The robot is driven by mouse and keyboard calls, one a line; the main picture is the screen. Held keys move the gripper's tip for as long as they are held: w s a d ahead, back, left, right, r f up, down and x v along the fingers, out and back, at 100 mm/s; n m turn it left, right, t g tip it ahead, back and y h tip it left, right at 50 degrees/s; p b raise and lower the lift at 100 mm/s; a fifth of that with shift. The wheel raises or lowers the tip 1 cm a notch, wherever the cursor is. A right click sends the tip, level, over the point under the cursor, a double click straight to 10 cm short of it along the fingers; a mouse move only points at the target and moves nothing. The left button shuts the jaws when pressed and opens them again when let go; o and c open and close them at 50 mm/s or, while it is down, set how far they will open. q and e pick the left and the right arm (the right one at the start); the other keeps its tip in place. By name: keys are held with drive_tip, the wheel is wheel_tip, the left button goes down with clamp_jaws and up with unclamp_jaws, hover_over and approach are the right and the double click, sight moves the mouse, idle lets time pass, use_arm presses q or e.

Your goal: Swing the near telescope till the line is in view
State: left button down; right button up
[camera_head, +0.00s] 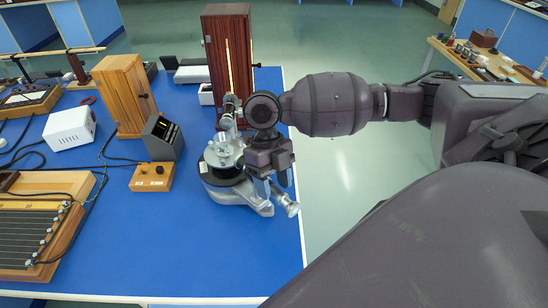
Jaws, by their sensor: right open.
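The spectrometer (222,178) stands near the right edge of the blue bench, with a silver round table on a black disc and a grey base. Its near telescope (289,206) points toward the lower right, and its silver eyepiece end sticks out past my gripper. My right gripper (275,181) is open, pointing down over the telescope; its fingers are close to the tube, and I cannot tell whether they touch it. The gripper hides much of the tube. A small dark screen box (163,138) beside the spectrometer shows yellow marks. My left gripper is out of view.
A tall dark-red wooden housing (214,50) with a glowing slit stands behind the spectrometer. A lighter wooden box (122,98), a white box (70,127), a small wooden control box (152,177) and cables lie to the left. The bench front is clear.

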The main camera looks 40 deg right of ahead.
drive_tip(key=v, duration=1)
drive_tip(key=shift+r, duration=0.1)
idle(0.3)
